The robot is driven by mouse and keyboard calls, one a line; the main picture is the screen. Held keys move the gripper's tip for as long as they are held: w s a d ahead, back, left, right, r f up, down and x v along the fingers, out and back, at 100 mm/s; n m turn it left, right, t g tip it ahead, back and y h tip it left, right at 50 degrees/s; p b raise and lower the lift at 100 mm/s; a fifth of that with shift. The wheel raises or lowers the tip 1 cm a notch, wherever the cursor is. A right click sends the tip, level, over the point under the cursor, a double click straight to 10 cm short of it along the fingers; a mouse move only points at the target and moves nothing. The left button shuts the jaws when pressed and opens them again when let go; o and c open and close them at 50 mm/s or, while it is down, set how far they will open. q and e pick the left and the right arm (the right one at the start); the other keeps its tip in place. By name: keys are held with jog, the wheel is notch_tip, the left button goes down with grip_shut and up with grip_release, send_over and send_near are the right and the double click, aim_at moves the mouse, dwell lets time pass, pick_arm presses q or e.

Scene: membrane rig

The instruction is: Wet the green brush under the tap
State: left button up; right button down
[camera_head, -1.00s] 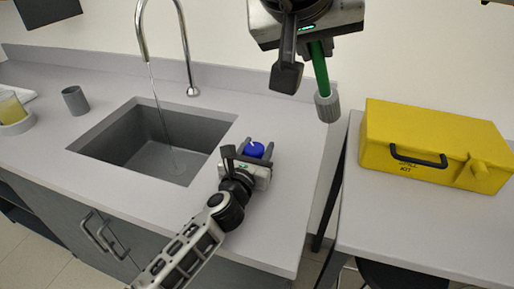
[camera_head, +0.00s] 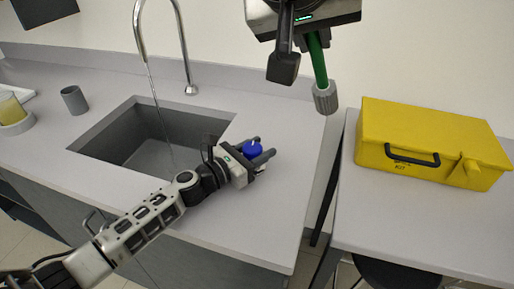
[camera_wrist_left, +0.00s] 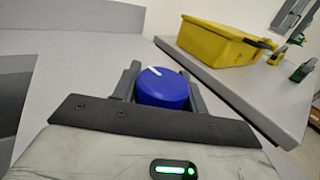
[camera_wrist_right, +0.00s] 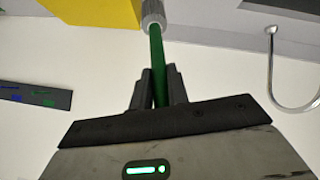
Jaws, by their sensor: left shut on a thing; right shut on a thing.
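The green brush (camera_head: 317,62) has a green handle and a grey cylindrical head (camera_head: 325,98). My right gripper (camera_wrist_right: 159,88) is shut on its handle and holds it in the air right of the sink, head down. My left gripper (camera_head: 262,158) is shut on a blue knob (camera_wrist_left: 162,88) with a white mark, at the counter right of the sink. The tap (camera_head: 184,45) is a tall chrome arch at the sink's back. A thin stream of water (camera_head: 156,105) falls into the grey sink (camera_head: 120,137). The brush is well apart from the stream.
A yellow case (camera_head: 430,140) with a black handle stands on a separate table at the right. A gap separates counter and table.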

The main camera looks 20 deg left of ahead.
pick_arm(q)
jog(key=shift+s+d+m+g+h+b, duration=0.15)
jog(key=shift+m+g+h+b, duration=0.55)
jog(key=shift+m+g+h, duration=0.65)
pick_arm(e)
jog(key=shift+f, duration=0.75)
pick_arm(q)
jog(key=shift+h, duration=0.35)
pick_arm(e)
jog(key=shift+f, duration=0.1)
pick_arm(q)
jog(key=o, duration=1)
jog(key=b+v, duration=0.2)
jog(key=v, duration=0.8)
jog(key=shift+s+a, duration=0.2)
jog(key=shift+a, duration=0.05)
jog(key=shift+s+a+r, duration=0.15)
jog(key=shift+s+a, duration=0.3)
jog(key=shift+a, duration=0.05)
pick_arm(e)
jog(key=shift+f, duration=1.1)
